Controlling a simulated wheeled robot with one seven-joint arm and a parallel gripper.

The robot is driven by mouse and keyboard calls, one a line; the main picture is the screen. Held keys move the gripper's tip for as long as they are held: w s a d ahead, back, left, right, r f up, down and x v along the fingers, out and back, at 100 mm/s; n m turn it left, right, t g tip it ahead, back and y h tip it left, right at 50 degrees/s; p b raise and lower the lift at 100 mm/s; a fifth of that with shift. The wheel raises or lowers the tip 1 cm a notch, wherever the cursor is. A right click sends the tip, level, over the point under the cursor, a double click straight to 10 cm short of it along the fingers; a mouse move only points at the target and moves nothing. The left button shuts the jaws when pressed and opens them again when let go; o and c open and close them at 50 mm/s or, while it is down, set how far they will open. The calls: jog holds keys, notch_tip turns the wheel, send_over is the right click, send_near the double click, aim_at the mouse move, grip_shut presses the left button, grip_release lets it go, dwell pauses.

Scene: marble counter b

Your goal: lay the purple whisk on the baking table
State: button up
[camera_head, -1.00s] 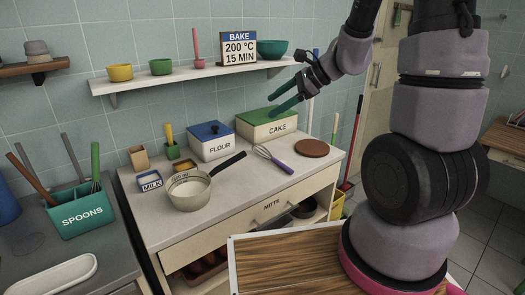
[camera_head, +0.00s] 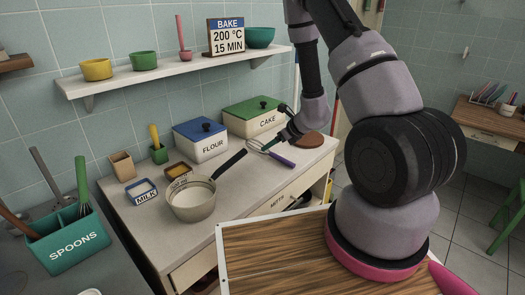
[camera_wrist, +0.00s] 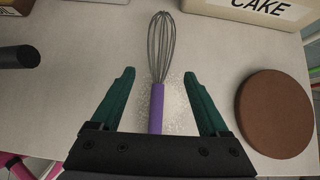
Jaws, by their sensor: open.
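The purple whisk (camera_wrist: 157,108) lies on the pale worktop (camera_head: 238,185), its wire loops pointing away from me in the wrist view. In the head view its purple handle (camera_head: 281,159) shows, with the wires beside my fingers. My gripper (camera_wrist: 158,76) is open, with one green finger on each side of the whisk's handle and a gap on both sides. In the head view my gripper (camera_head: 284,138) is low over the whisk. No label marks a baking table, so I cannot tell which surface bears that name.
A round brown board (camera_wrist: 264,112) lies right of the whisk. The CAKE box (camera_head: 252,121) and FLOUR box (camera_head: 201,146) stand behind. A saucepan (camera_head: 191,202) points its handle toward the whisk. A wood-topped surface (camera_head: 270,260) is in front; another wooden table (camera_head: 490,123) stands far right.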

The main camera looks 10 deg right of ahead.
jog(key=shift+x, duration=2.75)
grip_shut()
